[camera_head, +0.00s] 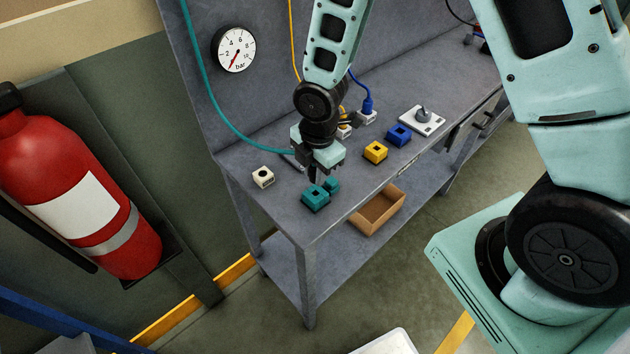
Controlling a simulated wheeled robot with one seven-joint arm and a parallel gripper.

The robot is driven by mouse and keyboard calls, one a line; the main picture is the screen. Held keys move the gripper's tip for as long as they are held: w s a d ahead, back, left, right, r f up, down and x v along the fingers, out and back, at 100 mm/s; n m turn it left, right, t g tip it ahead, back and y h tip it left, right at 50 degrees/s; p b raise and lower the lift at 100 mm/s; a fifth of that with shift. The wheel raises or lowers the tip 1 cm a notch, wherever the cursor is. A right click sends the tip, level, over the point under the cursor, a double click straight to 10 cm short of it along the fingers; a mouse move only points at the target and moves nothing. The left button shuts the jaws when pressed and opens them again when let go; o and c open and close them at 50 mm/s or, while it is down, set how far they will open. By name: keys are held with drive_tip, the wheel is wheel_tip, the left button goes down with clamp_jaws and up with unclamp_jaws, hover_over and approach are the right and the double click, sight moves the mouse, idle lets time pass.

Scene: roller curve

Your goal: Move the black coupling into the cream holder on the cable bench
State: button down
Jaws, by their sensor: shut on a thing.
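The cream holder (263,177) is a small pale block with a dark opening, standing near the left end of the cable bench (275,215). My gripper (313,174) points down over the bench, to the right of the cream holder and just behind the teal holder (316,197). It is shut on a small dark thing, which I take to be the black coupling. The fingers are dark as well, so its outline and exact height above the bench cannot be told. The teal cable (222,117) hangs down the back panel and runs to behind my gripper.
A smaller teal piece (332,185) is close by my gripper. Yellow (375,152) and blue (399,135) holders and a white plate with a grey knob (422,118) stand farther right. A cardboard box (378,212) is on the lower shelf. The bench front left is clear.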

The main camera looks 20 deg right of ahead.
wheel_tip(320, 180, up, 5)
drive_tip(key=shift+r, duration=0.15)
drive_tip(key=shift+s+a+f+b, duration=0.1)
drive_tip(key=shift+f+b, duration=0.65)
drive_tip(key=shift+s+a+f+b, duration=0.1)
drive_tip(key=shift+f+b, duration=0.6)
drive_tip(key=shift+r, duration=0.1)
